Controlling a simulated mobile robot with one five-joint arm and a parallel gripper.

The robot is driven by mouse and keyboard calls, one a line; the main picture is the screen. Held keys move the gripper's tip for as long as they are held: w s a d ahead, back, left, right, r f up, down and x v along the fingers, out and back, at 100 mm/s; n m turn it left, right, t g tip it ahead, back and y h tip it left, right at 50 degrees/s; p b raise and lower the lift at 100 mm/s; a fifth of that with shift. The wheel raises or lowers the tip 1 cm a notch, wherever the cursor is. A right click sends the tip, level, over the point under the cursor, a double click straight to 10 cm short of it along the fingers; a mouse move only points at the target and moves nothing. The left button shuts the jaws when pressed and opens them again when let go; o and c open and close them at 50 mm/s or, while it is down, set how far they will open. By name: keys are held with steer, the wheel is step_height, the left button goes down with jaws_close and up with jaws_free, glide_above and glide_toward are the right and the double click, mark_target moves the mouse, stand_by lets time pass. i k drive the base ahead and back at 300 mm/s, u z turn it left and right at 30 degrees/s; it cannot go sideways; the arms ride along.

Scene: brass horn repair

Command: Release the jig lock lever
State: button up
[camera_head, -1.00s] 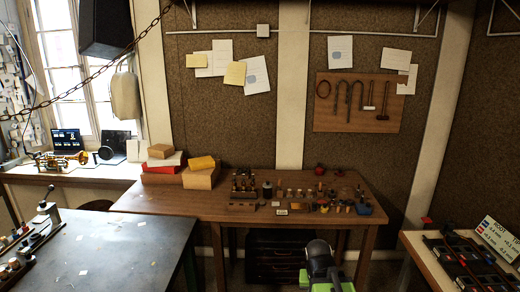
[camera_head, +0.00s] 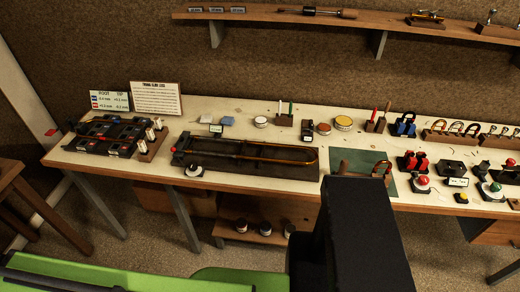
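A long dark jig (camera_head: 225,165) lies on the pale workbench, with a long U-shaped brass slide tube (camera_head: 265,146) on it. A small red-tipped part (camera_head: 175,150) is at its left end, and a round pale-topped knob (camera_head: 193,170) stands at its front left. I cannot tell which of these, if either, is the lock lever, or its position. My black arm rises at the lower middle, right of the jig and in front of the bench. I cannot make out my gripper's fingers.
A black fixture (camera_head: 112,135) with several blocks stands at the bench's left end, before two signs. A green mat (camera_head: 350,162) lies right of the jig, partly behind my arm. Red and black parts crowd the right side. A shelf (camera_head: 380,22) runs above. A wooden table (camera_head: 12,175) stands far left.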

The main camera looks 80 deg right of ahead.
mark_target(173, 150)
steer(key=z, duration=4.85)
steer(key=i, duration=0.1)
steer(key=u, duration=1.8)
steer(key=k, duration=0.85)
steer(key=u, duration=0.05)
steer(key=i, duration=0.95)
steer(key=z, duration=0.1)
